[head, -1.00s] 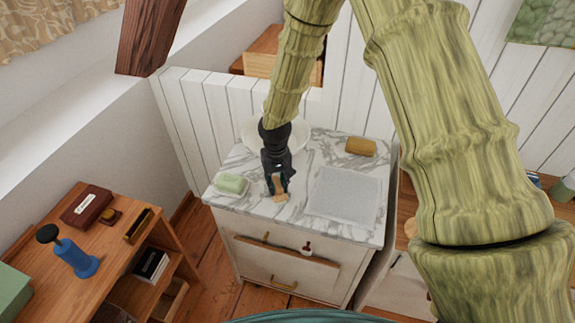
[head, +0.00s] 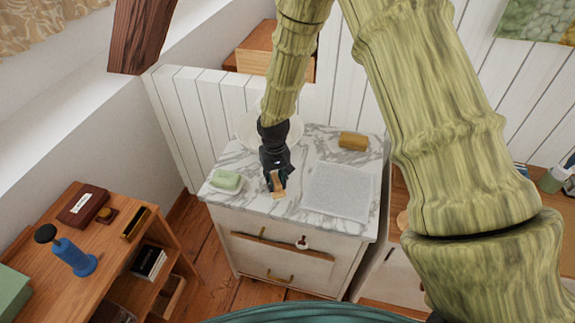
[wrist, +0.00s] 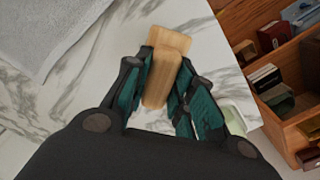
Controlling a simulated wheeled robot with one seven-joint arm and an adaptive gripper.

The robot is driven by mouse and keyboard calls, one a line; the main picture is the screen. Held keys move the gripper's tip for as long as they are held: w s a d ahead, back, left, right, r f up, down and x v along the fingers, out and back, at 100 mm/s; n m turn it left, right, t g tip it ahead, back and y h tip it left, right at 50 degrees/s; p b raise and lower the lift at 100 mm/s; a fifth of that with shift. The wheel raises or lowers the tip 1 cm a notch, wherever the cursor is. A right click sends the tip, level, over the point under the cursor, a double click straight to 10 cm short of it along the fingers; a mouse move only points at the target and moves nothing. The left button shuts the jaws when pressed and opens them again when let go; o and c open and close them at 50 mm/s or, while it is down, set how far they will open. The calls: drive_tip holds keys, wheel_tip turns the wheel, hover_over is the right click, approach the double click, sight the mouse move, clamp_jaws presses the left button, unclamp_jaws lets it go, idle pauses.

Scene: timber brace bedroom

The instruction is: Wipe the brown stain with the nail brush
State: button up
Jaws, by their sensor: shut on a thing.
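The nail brush is a pale wooden block (head: 278,187) near the front edge of the marble counter top (head: 240,202). It also shows in the wrist view (wrist: 163,75), long and upright in the picture between the teal finger pads. My gripper (head: 275,178) is shut on the nail brush, with a pad on each side of it, as the wrist view also shows (wrist: 162,85). I cannot tell whether the brush touches the marble. The bristles are hidden. I cannot make out a brown stain in either view.
A green soap on a dish (head: 227,180) stands close left of my gripper. A grey cloth or mat (head: 338,190) lies to the right, with a brown block (head: 353,141) behind it. A white basin (head: 290,130) is behind my gripper. A wooden shelf desk (head: 110,225) stands at left.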

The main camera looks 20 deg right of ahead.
drive_tip(key=shift+s+d+f, duration=0.1)
drive_tip(key=shift+s+d, duration=0.25)
drive_tip(key=shift+d, duration=0.15)
drive_tip(key=shift+s+d+r, duration=0.3)
drive_tip(key=shift+s+d, duration=0.05)
drive_tip(key=shift+d, duration=0.25)
drive_tip(key=shift+s+d+r+p, duration=0.1)
drive_tip(key=shift+s+r+p, duration=0.1)
drive_tip(key=shift+p, duration=0.25)
drive_tip(key=shift+w+r+p, duration=0.1)
drive_tip(key=shift+r+p, duration=0.2)
drive_tip(key=shift+r, duration=0.55)
drive_tip(key=shift+r+p, duration=1.95)
drive_tip(key=shift+r, duration=0.8)
drive_tip(key=shift+d+r+p, duration=0.1)
drive_tip(key=shift+r+p, duration=0.1)
drive_tip(key=shift+p, duration=0.85)
drive_tip(key=shift+f, duration=0.1)
